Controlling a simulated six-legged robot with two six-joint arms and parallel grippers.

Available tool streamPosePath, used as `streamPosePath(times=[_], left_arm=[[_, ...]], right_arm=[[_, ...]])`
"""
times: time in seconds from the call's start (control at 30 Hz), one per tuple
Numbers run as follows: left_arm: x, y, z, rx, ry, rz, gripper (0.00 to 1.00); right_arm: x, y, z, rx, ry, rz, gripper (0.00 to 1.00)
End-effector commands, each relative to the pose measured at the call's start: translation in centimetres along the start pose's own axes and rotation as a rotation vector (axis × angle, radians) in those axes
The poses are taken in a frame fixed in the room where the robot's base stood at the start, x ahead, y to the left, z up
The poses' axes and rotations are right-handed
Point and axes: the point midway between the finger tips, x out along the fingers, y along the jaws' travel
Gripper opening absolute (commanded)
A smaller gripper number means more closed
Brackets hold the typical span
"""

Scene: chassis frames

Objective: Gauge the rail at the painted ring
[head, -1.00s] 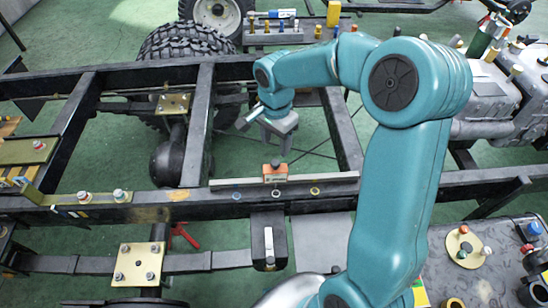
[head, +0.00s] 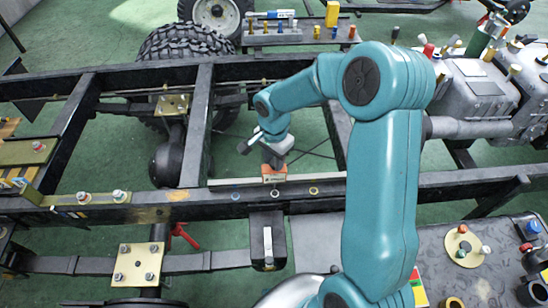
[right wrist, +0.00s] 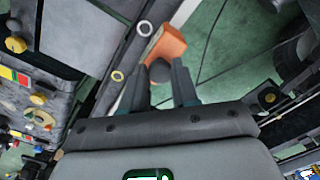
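An orange gauge block (head: 274,174) with a dark knob sits on a pale strip along the near rail (head: 345,196). The rail's side shows a yellow ring (head: 314,191) right of the block and a bluish ring (head: 236,197) left of it. My right gripper (head: 273,158) is directly over the block. In the right wrist view the gripper (right wrist: 160,82) is open, with the knob (right wrist: 160,71) between its fingertips; the orange block (right wrist: 168,44) lies just beyond. A pale ring (right wrist: 145,28) and the yellow ring (right wrist: 117,76) show beside it. My left gripper is out of view.
Chassis crossbeams (head: 198,125) flank the open bay around the gripper. A grey parts table (head: 450,275) stands at the lower right. An engine (head: 480,90) is at the right, and a tool rack (head: 300,38) stands beyond the far rail.

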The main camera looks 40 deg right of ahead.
Motion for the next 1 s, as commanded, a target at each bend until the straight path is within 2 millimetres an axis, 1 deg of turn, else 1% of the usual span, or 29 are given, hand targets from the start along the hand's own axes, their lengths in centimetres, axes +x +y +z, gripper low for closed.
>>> streamPosePath(times=[0.07,0.17,0.27,0.4,0.5,0.6,0.73,1.0], left_arm=[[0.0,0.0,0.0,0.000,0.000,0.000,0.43],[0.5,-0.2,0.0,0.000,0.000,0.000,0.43],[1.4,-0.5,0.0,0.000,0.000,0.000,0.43],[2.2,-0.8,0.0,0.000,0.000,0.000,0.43],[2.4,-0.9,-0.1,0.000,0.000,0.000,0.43],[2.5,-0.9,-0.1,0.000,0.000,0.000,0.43],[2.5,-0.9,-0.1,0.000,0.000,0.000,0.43],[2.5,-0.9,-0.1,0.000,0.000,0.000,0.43]], right_arm=[[-0.1,-0.1,0.0,0.000,0.000,-0.001,0.00],[0.1,-0.8,0.6,-0.002,0.000,-0.003,0.00],[0.3,-2.4,2.2,-0.006,0.000,-0.006,0.00],[0.2,-5.2,5.1,-0.005,0.000,-0.007,0.00],[0.0,-6.9,6.7,-0.005,0.001,-0.006,0.00],[-0.1,-8.0,7.8,-0.002,0.002,-0.005,0.00],[-0.2,-8.6,8.4,0.000,0.002,-0.005,0.00],[-0.2,-8.6,8.4,0.001,0.002,-0.006,0.00]])
